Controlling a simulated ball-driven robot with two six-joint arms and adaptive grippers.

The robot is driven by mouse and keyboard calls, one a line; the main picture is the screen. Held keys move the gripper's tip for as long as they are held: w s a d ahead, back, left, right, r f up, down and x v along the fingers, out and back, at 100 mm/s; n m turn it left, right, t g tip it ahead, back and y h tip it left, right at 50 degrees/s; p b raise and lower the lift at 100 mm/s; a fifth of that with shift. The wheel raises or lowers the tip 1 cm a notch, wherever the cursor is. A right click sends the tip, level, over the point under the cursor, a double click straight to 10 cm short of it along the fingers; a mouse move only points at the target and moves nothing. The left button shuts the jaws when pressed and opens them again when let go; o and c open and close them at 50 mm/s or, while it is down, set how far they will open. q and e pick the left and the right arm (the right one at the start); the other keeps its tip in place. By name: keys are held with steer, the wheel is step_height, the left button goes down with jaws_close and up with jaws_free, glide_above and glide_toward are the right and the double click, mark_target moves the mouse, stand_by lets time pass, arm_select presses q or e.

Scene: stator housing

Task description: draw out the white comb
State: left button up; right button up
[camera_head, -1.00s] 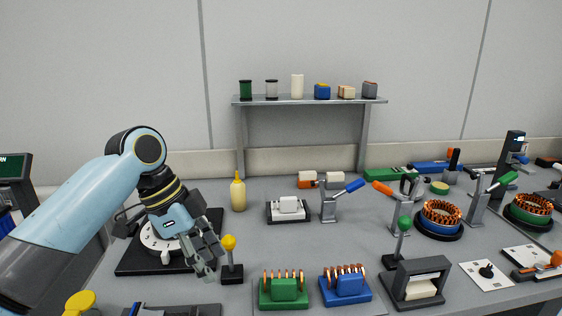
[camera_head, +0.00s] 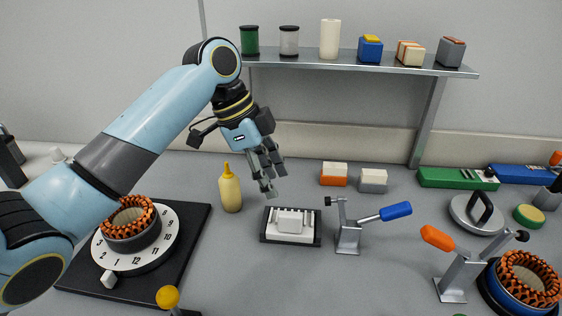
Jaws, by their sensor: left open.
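A white ridged piece that looks like the white comb (camera_head: 291,222) sits on a black base (camera_head: 268,239) near the middle of the bench. A raised white block stands on its middle, and rows of ridges show along its far side. My left gripper (camera_head: 271,183) is open and empty, fingers pointing down. It hangs above and a little behind the left part of the comb, apart from it. My right gripper is not in view.
A yellow bottle (camera_head: 230,189) stands just left of the comb. A clamp with a blue handle (camera_head: 396,211) stands close on its right. A numbered dial (camera_head: 150,256) holding a copper-wound ring is at left. The bench in front of the comb is clear.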

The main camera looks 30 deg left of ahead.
mark_target(289, 214)
arm_select(q)
steer(key=x, duration=0.4)
steer(key=shift+s+d+f, duration=0.15)
steer(key=shift+s+d, duration=0.05)
steer(key=x, duration=0.4)
steer(key=shift+w+f, duration=0.15)
steer(key=shift+d+f, duration=0.15)
steer(key=shift+f, duration=0.2)
steer(key=shift+w+d+f, duration=0.1)
steer(key=shift+d+f, duration=0.05)
steer(key=shift+f, duration=0.2)
steer(key=shift+c, duration=0.2)
jaws_close()
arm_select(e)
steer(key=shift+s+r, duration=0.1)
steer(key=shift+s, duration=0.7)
